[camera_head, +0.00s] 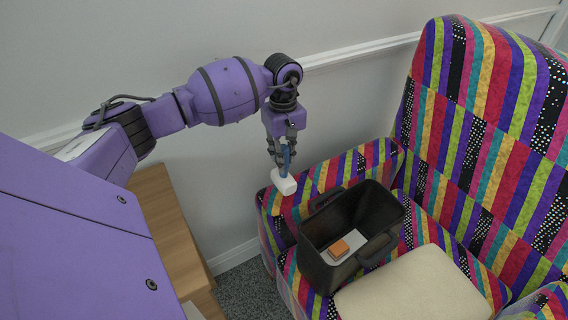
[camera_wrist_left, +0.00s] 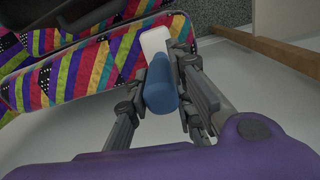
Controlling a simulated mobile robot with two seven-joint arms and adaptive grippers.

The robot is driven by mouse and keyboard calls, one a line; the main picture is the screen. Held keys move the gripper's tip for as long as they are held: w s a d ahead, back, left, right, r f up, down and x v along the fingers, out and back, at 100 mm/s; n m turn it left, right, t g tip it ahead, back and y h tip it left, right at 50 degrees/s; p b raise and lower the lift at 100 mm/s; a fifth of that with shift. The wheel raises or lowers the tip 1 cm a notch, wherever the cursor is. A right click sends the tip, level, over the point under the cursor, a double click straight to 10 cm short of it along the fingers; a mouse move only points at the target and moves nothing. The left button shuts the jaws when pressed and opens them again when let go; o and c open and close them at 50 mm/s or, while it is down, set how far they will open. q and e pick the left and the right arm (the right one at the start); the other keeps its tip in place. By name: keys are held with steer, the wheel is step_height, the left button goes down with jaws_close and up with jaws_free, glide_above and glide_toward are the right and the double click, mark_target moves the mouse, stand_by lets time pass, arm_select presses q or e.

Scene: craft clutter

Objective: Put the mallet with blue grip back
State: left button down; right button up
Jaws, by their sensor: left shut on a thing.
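My left gripper (camera_head: 281,147) is shut on the blue grip of the mallet (camera_head: 285,183). The mallet hangs with its white head downward, near the left armrest of the striped armchair. In the left wrist view the blue grip (camera_wrist_left: 160,88) sits between the two fingers of the left gripper (camera_wrist_left: 162,85), with the white head beyond it. A black open box with handles (camera_head: 312,262) stands on the chair seat, to the right of and below the mallet in the head view. My right gripper is not in view.
The striped armchair (camera_head: 478,155) fills the right side. An orange block (camera_head: 338,250) and a light grey item lie inside the box. A cream cushion (camera_head: 415,290) lies on the seat. A wooden cabinet (camera_head: 168,225) stands at left by the wall.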

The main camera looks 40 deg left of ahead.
arm_select(q)
steer(key=shift+w+a+f, duration=0.1)
steer(key=shift+w+f, duration=0.1)
steer(key=shift+f, duration=1.65)
steer(key=shift+f, duration=0.15)
steer(key=c, duration=1.5)
jaws_free()
steer(key=shift+c, duration=0.2)
steer(key=r, duration=1.2)
steer(key=shift+a+r, duration=0.2)
steer(key=shift+r, duration=0.05)
